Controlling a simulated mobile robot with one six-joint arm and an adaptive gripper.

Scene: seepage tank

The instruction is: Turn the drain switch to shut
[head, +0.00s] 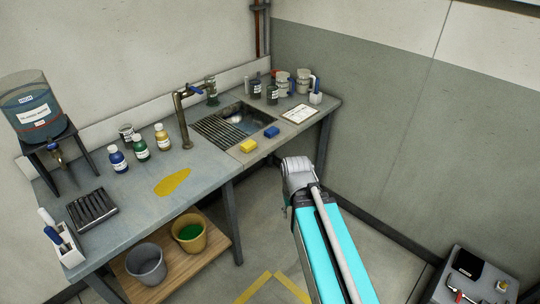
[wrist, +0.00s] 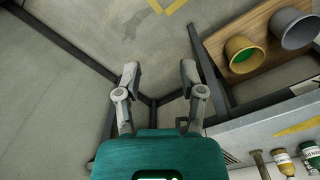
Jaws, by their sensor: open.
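A clear tank (head: 32,108) with dark blue liquid and a white label stands on a dark stand at the left end of the workbench. A small brass tap (head: 57,153) hangs below it, too small to read its setting. My gripper (wrist: 159,76) is open and empty in the wrist view, above the floor in front of the bench, apart from the tank and the faucet.
The workbench (head: 215,165) carries several bottles (head: 140,147), a sink (head: 238,124), blue and yellow sponges and a black rack (head: 92,208). Grey and yellow buckets (head: 189,232) stand on the lower shelf. A tool cart (head: 480,280) is at lower right. The floor between is clear.

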